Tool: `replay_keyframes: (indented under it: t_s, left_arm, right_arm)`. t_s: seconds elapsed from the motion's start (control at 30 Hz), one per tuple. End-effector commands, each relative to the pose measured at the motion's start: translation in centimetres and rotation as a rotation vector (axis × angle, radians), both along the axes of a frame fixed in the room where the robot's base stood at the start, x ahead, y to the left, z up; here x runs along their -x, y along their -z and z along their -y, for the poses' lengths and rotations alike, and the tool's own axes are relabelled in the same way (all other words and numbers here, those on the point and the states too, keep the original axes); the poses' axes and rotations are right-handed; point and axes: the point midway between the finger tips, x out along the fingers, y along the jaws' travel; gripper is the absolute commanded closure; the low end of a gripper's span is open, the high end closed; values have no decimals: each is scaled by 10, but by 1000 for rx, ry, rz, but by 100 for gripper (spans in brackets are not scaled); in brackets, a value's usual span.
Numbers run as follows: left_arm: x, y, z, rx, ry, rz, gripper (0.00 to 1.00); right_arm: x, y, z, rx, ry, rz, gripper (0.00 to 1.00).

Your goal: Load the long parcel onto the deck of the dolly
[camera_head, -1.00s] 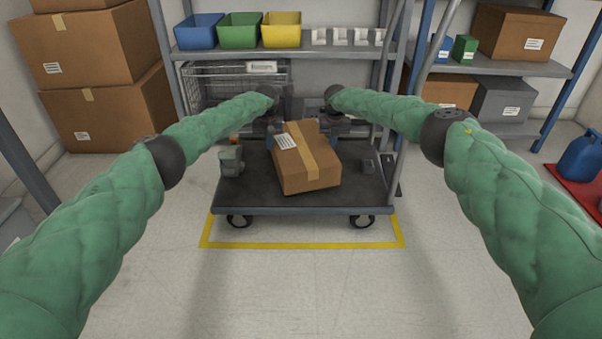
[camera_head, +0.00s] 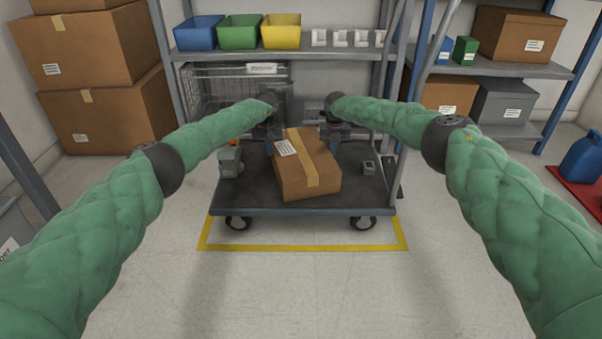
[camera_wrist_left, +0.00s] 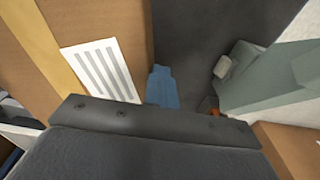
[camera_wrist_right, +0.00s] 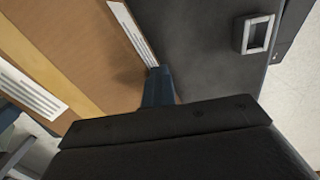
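The long parcel (camera_head: 308,170) is a brown carton with a tape strip and a white label. It is over the dark deck (camera_head: 240,195) of the dolly, turned slightly; I cannot tell whether its underside touches the deck. My left gripper (camera_head: 272,138) is at its far left side and my right gripper (camera_head: 333,138) at its far right side. In the left wrist view the blue fingers (camera_wrist_left: 162,88) are together beside the parcel (camera_wrist_left: 125,25). In the right wrist view the blue fingers (camera_wrist_right: 158,88) are together against or close to the parcel (camera_wrist_right: 75,45).
A grey-green item (camera_head: 230,162) stands on the deck's left, and a small grey fitting (camera_head: 369,168) is on its right. A yellow floor outline (camera_head: 300,248) surrounds the dolly. Shelving with coloured bins (camera_head: 239,32) stands behind. The floor in front is clear.

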Motion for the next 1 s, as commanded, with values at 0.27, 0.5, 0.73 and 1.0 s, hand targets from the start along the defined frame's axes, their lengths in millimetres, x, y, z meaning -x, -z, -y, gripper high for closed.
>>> replay_keyframes:
  t_s: [0.27, 0.5, 0.73, 1.0]
  left_arm:
    - [0, -2, -14, 4, 4, 2, 84]
    - [0, -1, -20, 0, 2, 1, 78]
    - [0, -1, -21, -1, 0, 1, 78]
    - [0, -2, -22, -2, 0, 1, 78]
  right_arm:
    - [1, -1, 15, -2, -5, 0, 100]
    - [1, 0, 21, 1, -2, 0, 100]
    - [0, 0, 22, 3, 0, 0, 78]
    - [0, 0, 23, 4, 0, 0, 78]
